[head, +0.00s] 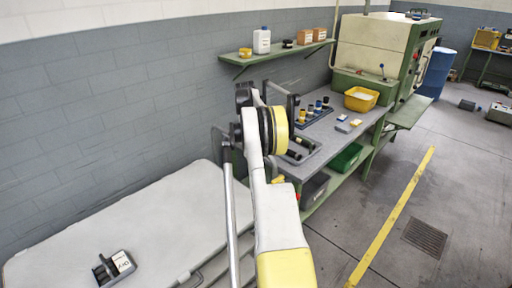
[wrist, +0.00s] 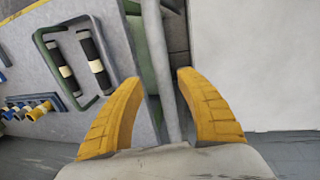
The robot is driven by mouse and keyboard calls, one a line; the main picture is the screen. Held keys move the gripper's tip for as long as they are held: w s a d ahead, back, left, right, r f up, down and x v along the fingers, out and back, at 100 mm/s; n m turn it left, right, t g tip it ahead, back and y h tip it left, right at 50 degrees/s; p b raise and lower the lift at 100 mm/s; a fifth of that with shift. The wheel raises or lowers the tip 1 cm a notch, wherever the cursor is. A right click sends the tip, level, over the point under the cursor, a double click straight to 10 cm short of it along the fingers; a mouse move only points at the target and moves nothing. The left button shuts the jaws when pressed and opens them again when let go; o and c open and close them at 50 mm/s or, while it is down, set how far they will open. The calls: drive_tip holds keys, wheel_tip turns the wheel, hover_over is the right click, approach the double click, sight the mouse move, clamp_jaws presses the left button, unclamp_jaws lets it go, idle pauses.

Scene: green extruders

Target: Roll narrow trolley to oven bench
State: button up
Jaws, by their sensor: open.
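A pale flat-topped surface (head: 130,225), which looks like the trolley, fills the lower left of the head view beside the wall. A long grey bar (head: 231,215) rises at its right end. In the wrist view a grey bar (wrist: 158,50) runs between the yellow fingers of my gripper (wrist: 158,77). The fingers are open, one on each side of the bar; I cannot tell if they touch it. A pale panel (wrist: 255,60) lies to the right. In the head view my arm hides the fingers. The oven (head: 372,45) stands on the far end of the grey bench (head: 318,138).
The bench holds a yellow bin (head: 361,98), bottles and a tray of black rollers (wrist: 82,62). A green bin (head: 345,158) sits below. Open floor with a yellow line (head: 395,215) lies to the right.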

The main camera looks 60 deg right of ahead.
wheel_tip(320, 180, up, 9)
drive_tip(key=a, duration=0.1)
drive_tip(key=shift+w+a, duration=0.15)
drive_tip(key=shift+a, duration=0.15)
